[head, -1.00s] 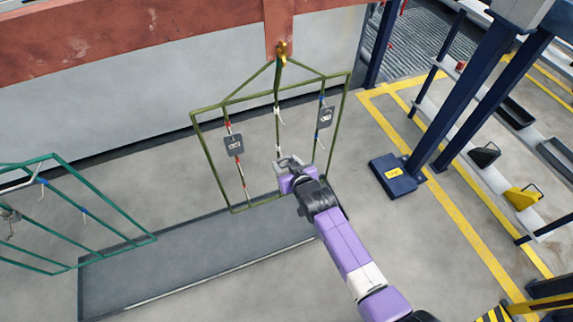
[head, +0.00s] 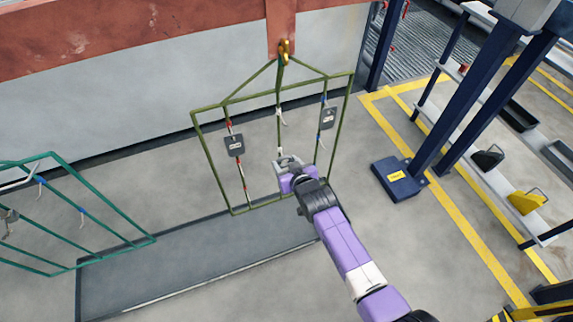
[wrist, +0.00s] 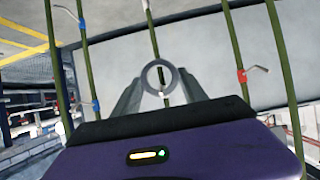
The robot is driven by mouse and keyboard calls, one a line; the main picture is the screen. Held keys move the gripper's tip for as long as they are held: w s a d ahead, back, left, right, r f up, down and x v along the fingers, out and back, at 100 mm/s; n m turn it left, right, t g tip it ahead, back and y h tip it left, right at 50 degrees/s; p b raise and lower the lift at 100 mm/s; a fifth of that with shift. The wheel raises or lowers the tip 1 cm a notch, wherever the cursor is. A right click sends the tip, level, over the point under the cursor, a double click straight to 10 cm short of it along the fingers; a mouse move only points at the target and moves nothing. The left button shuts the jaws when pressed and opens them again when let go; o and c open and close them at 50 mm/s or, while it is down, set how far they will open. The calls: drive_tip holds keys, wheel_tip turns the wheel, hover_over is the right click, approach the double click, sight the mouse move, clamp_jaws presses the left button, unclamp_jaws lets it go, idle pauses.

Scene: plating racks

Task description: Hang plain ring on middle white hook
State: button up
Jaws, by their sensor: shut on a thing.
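The plain grey ring (wrist: 176,77) is held between the two fingers of my gripper (wrist: 160,78) in the wrist view. My gripper is also at the olive rack in the head view (head: 285,163), near the middle bar. A white hook (wrist: 163,93) shows at the ring's edge in the wrist view; I cannot tell whether they touch. In the head view, white hooks show on the middle bar at the top (head: 281,118) and just above my gripper (head: 279,152). My gripper hides the lower part of that bar.
The olive rack (head: 205,155) hangs from a yellow hook (head: 284,50). Grey tags hang on its red-hook bar (head: 235,146) and blue-hook bar (head: 327,119). A teal rack (head: 100,190) hangs at left. A dark mat (head: 180,265) lies below. A blue post (head: 465,100) stands right.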

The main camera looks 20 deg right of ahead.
drive_tip(key=shift+s+f, duration=0.1)
drive_tip(key=shift+f, duration=0.1)
drive_tip(key=o, duration=1.6)
drive_tip(key=p+v, duration=0.2)
drive_tip(key=v, duration=0.5)
drive_tip(key=shift+s+r, duration=0.3)
wheel_tip(320, 180, up, 9)
drive_tip(key=s+t, duration=0.2)
drive_tip(key=t, duration=0.1)
drive_tip(key=w+r+p+v, duration=0.1)
drive_tip(key=r+v, duration=0.3)
drive_tip(key=v, duration=1.6)
drive_tip(key=w+r+p+v, duration=0.1)
drive_tip(key=r+p+v, duration=0.3)
drive_tip(key=v, duration=1.7)
drive_tip(key=shift+s+r+g+p, duration=0.2)
drive_tip(key=shift+r+g+p, duration=0.1)
drive_tip(key=shift+r, duration=0.35)
